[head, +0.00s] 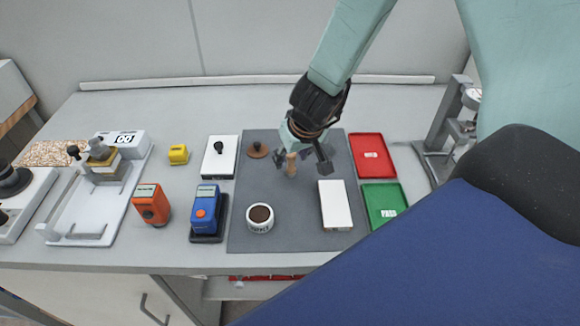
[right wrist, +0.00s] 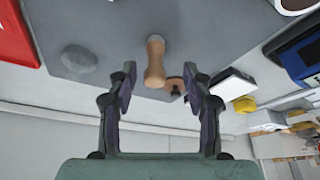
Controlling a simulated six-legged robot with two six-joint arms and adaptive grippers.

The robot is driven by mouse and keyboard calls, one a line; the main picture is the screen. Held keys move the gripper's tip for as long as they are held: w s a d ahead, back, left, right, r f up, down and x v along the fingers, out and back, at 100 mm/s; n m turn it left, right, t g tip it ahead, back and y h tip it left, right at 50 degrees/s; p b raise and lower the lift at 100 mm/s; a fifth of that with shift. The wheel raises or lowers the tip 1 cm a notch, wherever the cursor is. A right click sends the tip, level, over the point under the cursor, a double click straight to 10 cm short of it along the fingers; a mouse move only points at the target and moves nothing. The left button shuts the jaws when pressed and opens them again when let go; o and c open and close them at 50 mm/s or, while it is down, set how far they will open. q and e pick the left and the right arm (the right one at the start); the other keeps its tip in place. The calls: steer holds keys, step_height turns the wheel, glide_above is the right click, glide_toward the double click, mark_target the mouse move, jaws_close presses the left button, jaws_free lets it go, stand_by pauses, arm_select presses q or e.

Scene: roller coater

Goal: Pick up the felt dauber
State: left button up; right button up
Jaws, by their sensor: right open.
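My right gripper (head: 304,160) is open above the mat, close to the handle. In the right wrist view the handle lies just ahead of and partly between the spread fingertips (right wrist: 160,78), apart from both. My left gripper is not in view.
A brown disc with a knob (head: 257,150) lies near the handle. A white cup of dark contents (head: 260,218) and a white block (head: 335,205) stand on the mat. Red (head: 371,155) and green (head: 383,203) trays lie to the right. The mat's front middle is clear.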

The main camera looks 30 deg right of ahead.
mark_target(293, 156)
steer(key=b+x, duration=0.1)
steer(key=x, duration=0.3)
steer(key=shift+d+b, duration=0.35)
steer(key=shift+d, duration=0.05)
steer(key=shift+r, duration=0.1)
steer(key=shift+a, duration=0.15)
steer(key=c, duration=0.4)
jaws_close()
